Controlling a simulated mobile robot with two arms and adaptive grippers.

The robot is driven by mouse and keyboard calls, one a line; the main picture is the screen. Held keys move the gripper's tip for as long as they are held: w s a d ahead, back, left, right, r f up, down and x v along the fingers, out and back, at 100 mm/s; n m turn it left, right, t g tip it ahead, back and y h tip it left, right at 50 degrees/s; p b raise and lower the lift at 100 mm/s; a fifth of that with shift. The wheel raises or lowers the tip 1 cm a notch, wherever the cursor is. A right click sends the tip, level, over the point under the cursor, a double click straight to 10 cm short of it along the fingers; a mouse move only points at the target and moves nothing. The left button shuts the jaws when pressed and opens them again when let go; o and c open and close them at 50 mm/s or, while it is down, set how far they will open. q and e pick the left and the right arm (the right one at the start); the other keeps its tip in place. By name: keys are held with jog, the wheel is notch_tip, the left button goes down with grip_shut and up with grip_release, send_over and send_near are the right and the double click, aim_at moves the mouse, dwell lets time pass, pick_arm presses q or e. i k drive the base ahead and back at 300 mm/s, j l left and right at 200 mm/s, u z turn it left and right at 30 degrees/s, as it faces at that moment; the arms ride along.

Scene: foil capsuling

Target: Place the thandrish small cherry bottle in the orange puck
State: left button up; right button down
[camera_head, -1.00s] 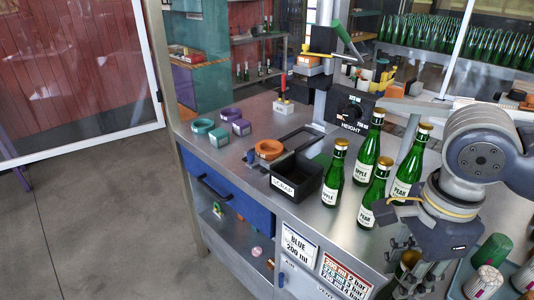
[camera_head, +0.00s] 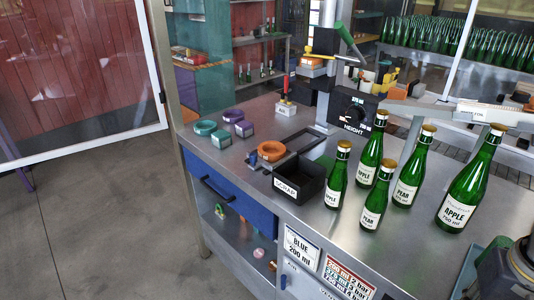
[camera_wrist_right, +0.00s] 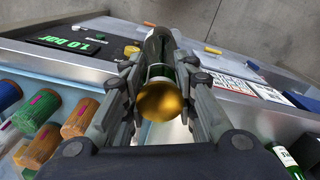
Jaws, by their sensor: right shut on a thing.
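The orange puck (camera_head: 271,151) lies on the steel table left of centre in the head view, with nothing in it. My right gripper (camera_wrist_right: 160,105) is shut on a dark green bottle (camera_wrist_right: 158,48) with a gold cap, seen from its cap end in the right wrist view. The held bottle's label is not readable, so I cannot confirm it is the cherry one. In the head view only part of my right arm shows at the lower right edge; the gripper and held bottle are out of that picture. My left gripper is in neither view.
Several green apple and pear bottles, including a pear bottle (camera_head: 408,180) and a large apple bottle (camera_head: 464,195), stand at the right. A black scrap bin (camera_head: 298,180) is beside the puck. Teal (camera_head: 205,127) and purple pucks lie farther left. Coloured cylinders (camera_wrist_right: 37,145) are left of the gripper.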

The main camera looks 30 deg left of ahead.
aim_at(272, 151)
jog(key=i+j+u, duration=0.2)
jog(key=u, duration=0.25)
jog(key=i+j+u, duration=0.2)
jog(key=j+u, duration=0.25)
jog(key=l, duration=0.1)
